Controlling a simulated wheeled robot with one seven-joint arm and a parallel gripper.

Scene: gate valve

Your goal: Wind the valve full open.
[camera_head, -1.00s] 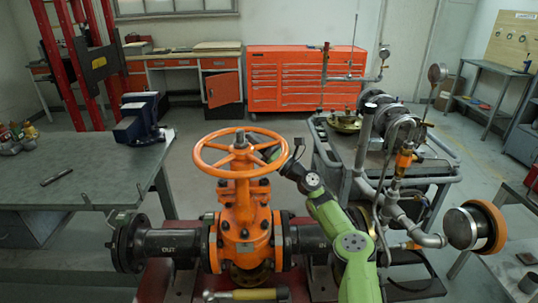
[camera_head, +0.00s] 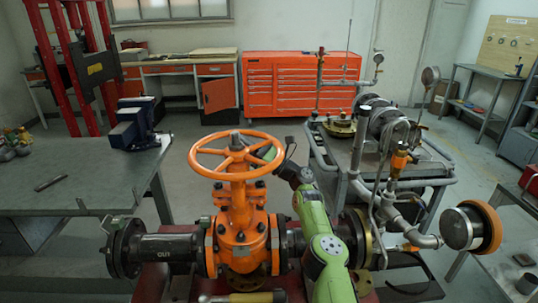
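The orange gate valve (camera_head: 238,232) stands upright in a dark flanged pipe, with its round orange handwheel (camera_head: 208,172) on top. The stem tip shows at the wheel's centre. My green arm rises from the bottom, right of the valve, and reaches up to the wheel's right side. My gripper (camera_head: 268,152) is at the right part of the wheel rim. Its fingers are small and partly hidden by the rim, so I cannot tell whether they are closed on it.
A grey workbench (camera_head: 70,190) with a blue vise (camera_head: 135,125) is at left. A cart (camera_head: 425,170) with pipework and gauges stands at right, close to my arm. An orange tool chest (camera_head: 290,85) is at the back. A yellow-handled tool (camera_head: 250,297) lies below the valve.

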